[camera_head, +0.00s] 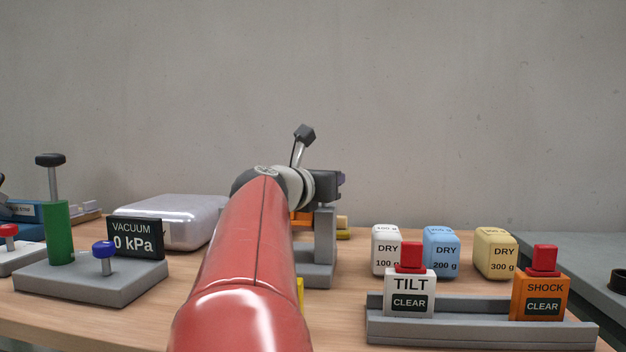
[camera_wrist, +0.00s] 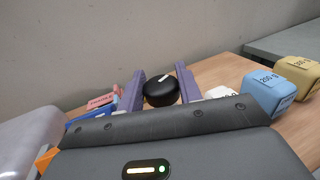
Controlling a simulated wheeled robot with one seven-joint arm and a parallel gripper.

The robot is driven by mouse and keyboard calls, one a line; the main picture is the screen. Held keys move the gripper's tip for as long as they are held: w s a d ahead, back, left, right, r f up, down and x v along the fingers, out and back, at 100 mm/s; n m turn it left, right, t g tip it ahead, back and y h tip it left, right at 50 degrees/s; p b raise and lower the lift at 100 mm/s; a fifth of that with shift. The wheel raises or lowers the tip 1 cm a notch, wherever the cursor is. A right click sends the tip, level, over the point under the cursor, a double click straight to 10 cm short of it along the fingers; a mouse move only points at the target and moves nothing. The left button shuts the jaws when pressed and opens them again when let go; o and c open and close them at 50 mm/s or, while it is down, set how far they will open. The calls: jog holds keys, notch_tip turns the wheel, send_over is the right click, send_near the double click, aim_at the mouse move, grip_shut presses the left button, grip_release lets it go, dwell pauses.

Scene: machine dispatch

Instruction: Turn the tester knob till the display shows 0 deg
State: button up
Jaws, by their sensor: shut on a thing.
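The round black knob (camera_wrist: 160,93) shows in the wrist view with a white mark on its top, tilted toward the upper right. My gripper (camera_wrist: 160,76) has one purple finger on each side of the knob and is shut on it. In the head view my red arm covers the middle, and only the dark gripper body (camera_head: 326,185) shows beyond it. A grey upright stand on a grey base (camera_head: 318,274) is partly visible below the gripper; I cannot tell if it is the tester. No degree display is visible in either view, so its reading cannot be told.
A vacuum unit with a display (camera_head: 136,239) reading 0 kPa stands left, near a silvery case (camera_head: 180,214). White, blue (camera_head: 441,250) and yellow DRY blocks stand right, behind a grey rail (camera_head: 455,333) holding TILT and SHOCK indicators, both reading CLEAR.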

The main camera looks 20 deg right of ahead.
jog(key=shift+r+m+g+h, duration=0.1)
jog(key=shift+m+g+h, duration=0.2)
jog(key=m+g+h+p, duration=0.1)
jog(key=m+g, duration=0.1)
jog(key=g, duration=0.1)
jog(key=shift+d+h, duration=0.1)
jog(key=shift+h, duration=0.3)
jog(key=shift+m+g+h, duration=0.35)
jog(key=shift+m+g, duration=0.9)
jog(key=shift+g, duration=0.6)
jog(key=shift+m+g+h, duration=0.35)
jog(key=shift+m+g, duration=0.9)
jog(key=shift+g, duration=0.6)
jog(key=o, duration=0.9)
jog(key=shift+o, duration=0.2)
jog(key=a, duration=0.8)
jog(key=shift+w, duration=0.15)
